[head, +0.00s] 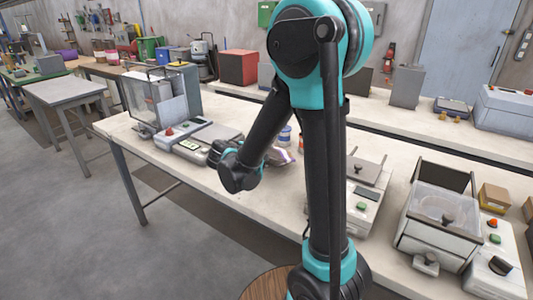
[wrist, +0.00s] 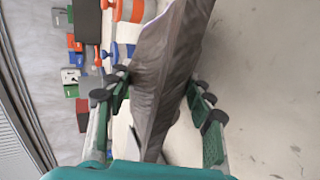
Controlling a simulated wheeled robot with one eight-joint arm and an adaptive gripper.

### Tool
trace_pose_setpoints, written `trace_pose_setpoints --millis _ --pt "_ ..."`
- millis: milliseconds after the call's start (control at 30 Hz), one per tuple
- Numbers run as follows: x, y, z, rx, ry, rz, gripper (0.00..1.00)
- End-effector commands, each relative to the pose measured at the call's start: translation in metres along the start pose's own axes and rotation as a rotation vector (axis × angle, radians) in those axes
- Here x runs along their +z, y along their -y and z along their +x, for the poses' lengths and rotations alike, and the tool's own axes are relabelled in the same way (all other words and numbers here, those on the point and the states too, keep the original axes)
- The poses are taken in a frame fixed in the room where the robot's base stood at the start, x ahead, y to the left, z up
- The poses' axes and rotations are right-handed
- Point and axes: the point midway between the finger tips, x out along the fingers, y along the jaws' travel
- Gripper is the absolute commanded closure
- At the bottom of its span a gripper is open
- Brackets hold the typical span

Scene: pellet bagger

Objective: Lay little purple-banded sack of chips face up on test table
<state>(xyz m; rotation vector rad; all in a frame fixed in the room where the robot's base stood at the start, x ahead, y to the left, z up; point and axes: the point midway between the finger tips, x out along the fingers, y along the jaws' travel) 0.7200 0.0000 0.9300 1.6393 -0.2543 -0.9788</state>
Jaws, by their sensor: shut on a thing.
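In the wrist view, my gripper (wrist: 160,92) is shut on a grey-brown sack (wrist: 165,70), with a finger on each side of it. The sack stands edge-on between the fingers and runs out past the top of the picture. In the head view, my arm hides most of the gripper.
A clear-sided machine (head: 160,98) and low instruments (head: 190,133) stand on the table's left. A scale-like device (head: 362,190) and a clear-lidded box machine (head: 440,215) stand on the right. Small jars (head: 285,135) sit behind my arm. The table's front middle looks bare.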

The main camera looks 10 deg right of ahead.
Motion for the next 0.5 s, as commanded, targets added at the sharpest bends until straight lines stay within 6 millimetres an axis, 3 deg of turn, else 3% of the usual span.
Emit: trace_pose_setpoints --millis 300,333,500 --pt "-0.0003 0.0005 -0.0004 0.008 0.000 0.000 1.00" --pt "-0.0002 0.0005 -0.0004 0.008 0.000 0.000 0.44" --pt "-0.0002 0.0005 -0.0004 0.007 0.000 0.000 0.23"
